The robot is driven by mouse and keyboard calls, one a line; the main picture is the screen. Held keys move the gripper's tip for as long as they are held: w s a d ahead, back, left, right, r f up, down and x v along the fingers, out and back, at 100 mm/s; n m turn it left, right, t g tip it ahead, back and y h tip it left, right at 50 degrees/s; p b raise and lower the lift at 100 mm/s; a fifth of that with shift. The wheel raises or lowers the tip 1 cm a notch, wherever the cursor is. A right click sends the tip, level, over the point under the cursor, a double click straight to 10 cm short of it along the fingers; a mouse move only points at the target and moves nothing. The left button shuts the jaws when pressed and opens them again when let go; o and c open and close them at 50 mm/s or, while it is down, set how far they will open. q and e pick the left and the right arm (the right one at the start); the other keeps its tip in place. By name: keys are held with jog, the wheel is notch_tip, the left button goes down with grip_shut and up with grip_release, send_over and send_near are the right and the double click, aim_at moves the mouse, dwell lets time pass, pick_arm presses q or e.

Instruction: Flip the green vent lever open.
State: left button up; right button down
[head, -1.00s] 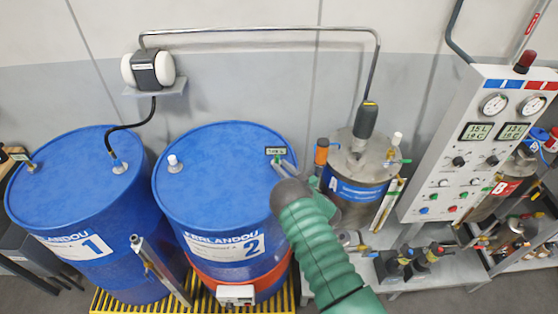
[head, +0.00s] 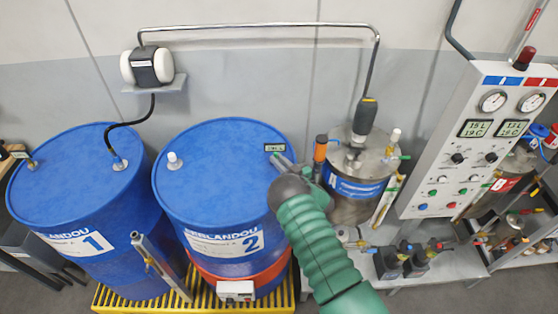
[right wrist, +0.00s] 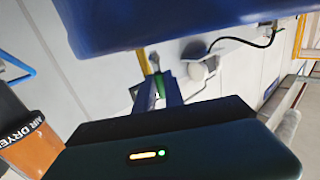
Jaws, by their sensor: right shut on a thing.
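My right gripper (head: 280,160) reaches over the right rim of blue drum 2 (head: 215,160), close to the small dark display on its lid. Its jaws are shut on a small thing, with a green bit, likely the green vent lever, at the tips. In the right wrist view the fingers (right wrist: 157,92) come together just below a brass fitting (right wrist: 141,62), and a little green shows between them. The fingers hide most of the lever, so I cannot tell its angle. My left gripper is out of view.
The orange air dryer (head: 320,150) stands close on the right of my gripper, before steel vessel A (head: 365,160). Blue drum 1 (head: 75,180) is at the left. A control panel (head: 480,140) stands at the right. The middle of the drum lid is clear.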

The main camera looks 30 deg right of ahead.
jog(key=c, duration=1.7)
grip_release()
jog(key=shift+c, duration=0.2)
jog(key=shift+o, duration=0.2)
jog(key=s+b, duration=0.4)
jog(key=s, duration=1.2)
jog(key=shift+s+d+r+b, duration=0.3)
jog(key=shift+d+r, duration=0.05)
jog(key=shift+r, duration=0.1)
